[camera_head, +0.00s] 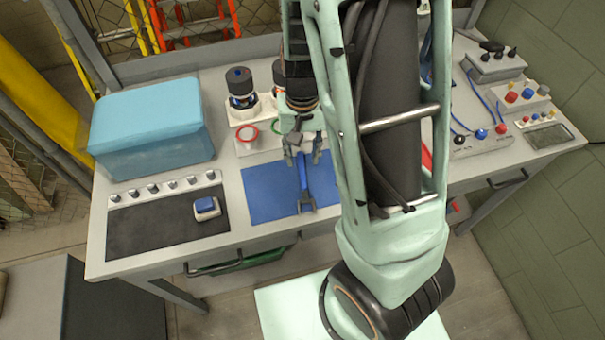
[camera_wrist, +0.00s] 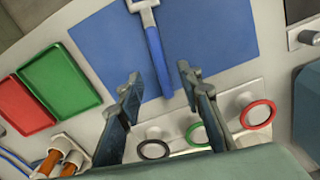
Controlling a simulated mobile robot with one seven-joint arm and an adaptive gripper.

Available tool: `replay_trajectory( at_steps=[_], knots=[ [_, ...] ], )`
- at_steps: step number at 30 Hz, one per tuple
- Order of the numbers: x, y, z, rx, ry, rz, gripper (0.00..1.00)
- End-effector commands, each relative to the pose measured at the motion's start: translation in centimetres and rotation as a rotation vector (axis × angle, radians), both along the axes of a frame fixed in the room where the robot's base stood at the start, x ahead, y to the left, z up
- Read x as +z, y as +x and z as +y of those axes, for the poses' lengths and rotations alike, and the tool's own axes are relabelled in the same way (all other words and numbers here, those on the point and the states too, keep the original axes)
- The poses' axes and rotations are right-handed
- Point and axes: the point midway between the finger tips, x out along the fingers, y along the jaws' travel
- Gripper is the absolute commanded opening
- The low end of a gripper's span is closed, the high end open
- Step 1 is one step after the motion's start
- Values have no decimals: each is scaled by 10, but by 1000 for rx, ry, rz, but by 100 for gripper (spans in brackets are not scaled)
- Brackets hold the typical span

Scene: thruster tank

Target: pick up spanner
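The spanner has a blue handle (camera_head: 303,172) and a grey open-ended head (camera_head: 306,205). It lies on a blue mat (camera_head: 262,190) on the workbench, with its head toward the bench's front edge. In the wrist view the spanner (camera_wrist: 155,48) shows its head at the top edge, partly cut off. My gripper (camera_head: 303,160) is open and empty, over the handle end. In the wrist view my gripper's fingers (camera_wrist: 160,82) stand on either side of the handle, apart from it. I cannot tell the exact height of the fingertips above the mat.
A teal box (camera_head: 150,130) and a black mat (camera_head: 165,230) with a small blue-topped block (camera_head: 206,207) are left. Behind the gripper are a red ring (camera_wrist: 258,115), a green ring (camera_wrist: 197,134) and a black ring (camera_wrist: 154,149). Red (camera_wrist: 22,105) and green (camera_wrist: 62,82) trays lie nearby.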

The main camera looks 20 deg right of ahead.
Motion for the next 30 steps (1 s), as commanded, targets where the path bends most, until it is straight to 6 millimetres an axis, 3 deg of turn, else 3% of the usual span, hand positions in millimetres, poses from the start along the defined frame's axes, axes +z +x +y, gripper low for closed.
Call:
replay_trajectory(
  at_steps=[11, 21, 30],
  knots=[
    [-46, -3, 1, -2, 0, 3, 33],
    [-51, -2, 1, -2, 0, 0, 32],
    [-50, -2, 1, -2, 0, 0, 0]
  ],
)
